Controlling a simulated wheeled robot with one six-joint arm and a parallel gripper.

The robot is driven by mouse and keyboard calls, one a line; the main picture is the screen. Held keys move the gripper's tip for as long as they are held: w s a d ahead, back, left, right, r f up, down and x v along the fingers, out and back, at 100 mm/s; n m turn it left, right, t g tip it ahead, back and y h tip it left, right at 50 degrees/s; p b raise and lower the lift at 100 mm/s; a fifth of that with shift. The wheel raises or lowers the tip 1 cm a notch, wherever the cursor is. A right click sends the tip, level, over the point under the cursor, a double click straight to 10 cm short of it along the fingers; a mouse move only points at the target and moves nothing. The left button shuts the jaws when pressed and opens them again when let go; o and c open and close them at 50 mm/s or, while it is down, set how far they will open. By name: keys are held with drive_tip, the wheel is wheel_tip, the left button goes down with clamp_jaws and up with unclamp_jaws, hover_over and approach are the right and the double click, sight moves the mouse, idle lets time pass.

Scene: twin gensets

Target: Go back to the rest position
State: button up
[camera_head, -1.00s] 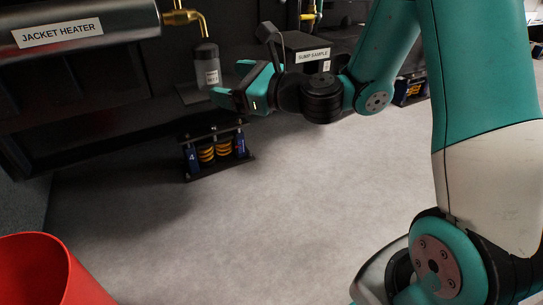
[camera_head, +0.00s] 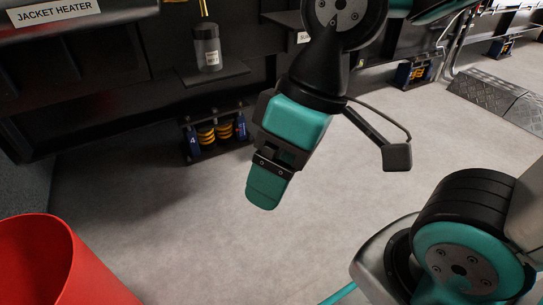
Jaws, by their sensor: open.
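My gripper (camera_head: 266,192) hangs in front of the genset, pointing down and slightly left over the grey floor. It is seen from the side, so one finger hides the other; nothing shows in it. A small clear jar with a dark lid and a white label (camera_head: 208,48) stands upright on a dark shelf (camera_head: 226,73) under a brass pipe. My gripper is apart from the jar, below and to its right.
A red bin (camera_head: 60,262) stands at the lower left. The jacket heater (camera_head: 60,15) is at the upper left. A spring mount (camera_head: 215,133) sits under the genset frame. A metal ramp (camera_head: 497,97) lies at the right. The middle floor is clear.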

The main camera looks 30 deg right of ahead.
wheel_tip(320, 180, up, 54)
drive_tip(key=p, duration=5.4)
